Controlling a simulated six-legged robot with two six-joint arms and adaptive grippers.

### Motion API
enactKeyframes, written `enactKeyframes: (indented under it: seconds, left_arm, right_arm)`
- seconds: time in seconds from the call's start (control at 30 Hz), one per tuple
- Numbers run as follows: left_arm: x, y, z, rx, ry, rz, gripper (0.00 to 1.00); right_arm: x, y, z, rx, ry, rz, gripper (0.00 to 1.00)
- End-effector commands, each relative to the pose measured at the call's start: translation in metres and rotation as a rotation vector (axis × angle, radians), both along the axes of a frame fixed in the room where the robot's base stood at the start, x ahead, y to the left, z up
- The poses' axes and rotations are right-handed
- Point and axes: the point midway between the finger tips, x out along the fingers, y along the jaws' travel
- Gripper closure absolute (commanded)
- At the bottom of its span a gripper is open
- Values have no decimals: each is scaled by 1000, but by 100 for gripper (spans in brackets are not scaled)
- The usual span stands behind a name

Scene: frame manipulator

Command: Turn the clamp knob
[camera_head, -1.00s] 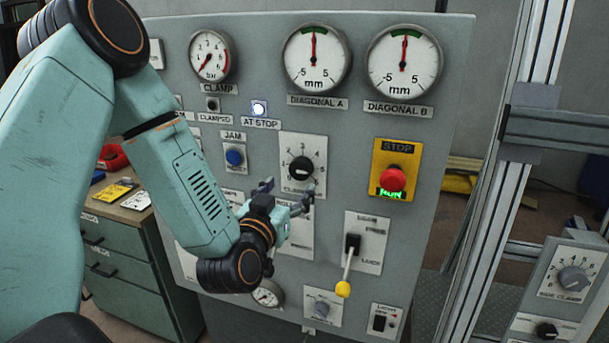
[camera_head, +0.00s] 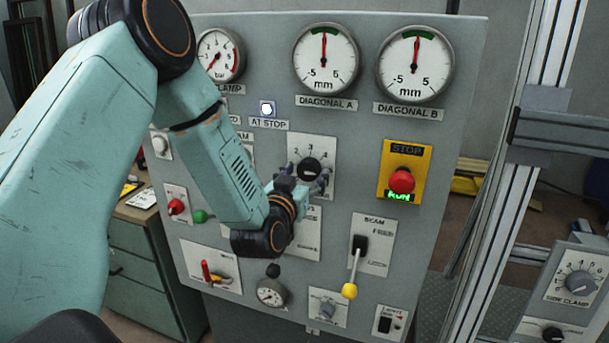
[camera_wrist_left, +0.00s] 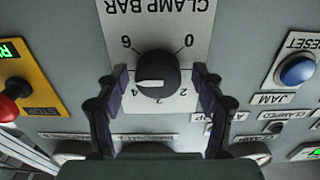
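The clamp knob (camera_head: 308,169) is a black round knob on a white numbered plate in the middle of the grey panel. In the left wrist view the knob (camera_wrist_left: 157,75) shows upside down under the words CLAMP BAR, with a light pointer mark on it. My left gripper (camera_head: 305,182) is at the plate, just below the knob in the head view. In the left wrist view its two fingers (camera_wrist_left: 159,85) are open, one on each side of the knob, with gaps between them and it. My right gripper is not in view.
A red stop button (camera_head: 401,180) on a yellow plate is right of the knob. A yellow-tipped lever (camera_head: 349,290) sticks out below. A blue reset button (camera_wrist_left: 297,70) shows in the left wrist view. Gauges line the panel top.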

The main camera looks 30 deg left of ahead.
Motion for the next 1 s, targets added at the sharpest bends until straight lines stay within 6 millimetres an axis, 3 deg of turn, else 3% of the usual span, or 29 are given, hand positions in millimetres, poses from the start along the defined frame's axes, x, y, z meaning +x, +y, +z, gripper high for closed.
enactKeyframes:
  seconds: [0.57,1.0]
  left_arm:
    - [0,0,0,0,0,1,84]
    - [0,0,0,-120,-32,1,84]
  right_arm:
    - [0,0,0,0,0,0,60]
    - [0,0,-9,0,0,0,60]
